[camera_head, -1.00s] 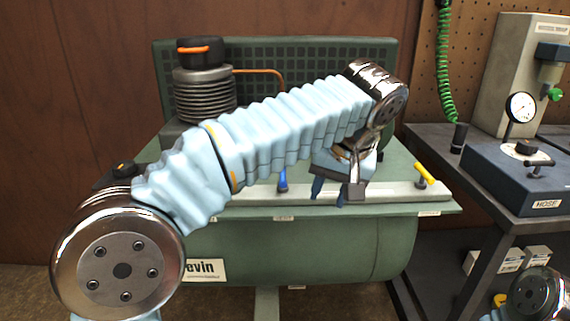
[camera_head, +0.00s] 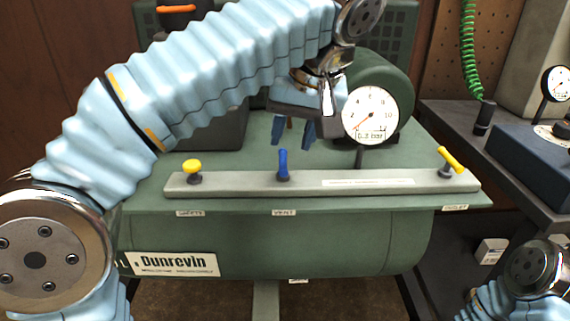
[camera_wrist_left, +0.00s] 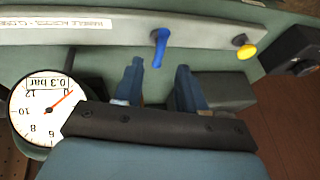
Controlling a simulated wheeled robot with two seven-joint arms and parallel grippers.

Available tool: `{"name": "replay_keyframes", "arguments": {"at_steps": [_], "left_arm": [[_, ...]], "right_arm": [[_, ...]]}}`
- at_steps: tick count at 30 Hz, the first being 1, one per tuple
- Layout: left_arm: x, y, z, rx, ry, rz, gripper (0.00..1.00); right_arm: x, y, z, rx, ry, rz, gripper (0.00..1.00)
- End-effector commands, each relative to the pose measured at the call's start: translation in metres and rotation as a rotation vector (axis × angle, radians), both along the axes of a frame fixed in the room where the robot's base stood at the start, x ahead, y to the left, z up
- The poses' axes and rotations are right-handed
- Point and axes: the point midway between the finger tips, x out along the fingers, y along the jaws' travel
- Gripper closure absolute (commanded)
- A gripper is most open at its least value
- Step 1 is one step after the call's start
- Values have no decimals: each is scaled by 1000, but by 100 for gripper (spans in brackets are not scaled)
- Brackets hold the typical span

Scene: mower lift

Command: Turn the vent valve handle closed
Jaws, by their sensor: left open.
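The vent valve handle (camera_head: 283,163) is a small blue lever on the grey rail, above the VENT label; in the head view it points up. It also shows in the left wrist view (camera_wrist_left: 161,45), crosswise to the rail. My left gripper (camera_head: 293,133) is open and empty, its blue fingers pointing down, just above and slightly right of the handle in the head view. In the left wrist view the open fingers (camera_wrist_left: 160,71) point toward the handle, which lies beyond the gap between their tips, apart from both. My right gripper is out of view.
The grey rail (camera_head: 240,183) also carries a yellow handle at left (camera_head: 192,168) and another at right (camera_head: 450,160). A round gauge (camera_head: 369,115), reading 0.3 bar, stands right of my gripper. A dark bench (camera_head: 455,125) is at the far right.

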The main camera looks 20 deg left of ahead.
Motion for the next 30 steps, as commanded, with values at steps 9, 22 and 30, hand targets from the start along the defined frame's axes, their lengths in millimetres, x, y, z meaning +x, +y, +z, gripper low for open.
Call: {"name": "replay_keyframes", "arguments": {"at_steps": [9, 22, 30], "left_arm": [[18, 16, -53, 0, 1, 0, 60], [22, 19, -61, -1, 0, 1, 61], [22, 19, -61, -1, 0, 0, 100]], "right_arm": [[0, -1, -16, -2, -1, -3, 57], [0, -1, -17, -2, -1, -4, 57], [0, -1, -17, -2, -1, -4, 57]]}}
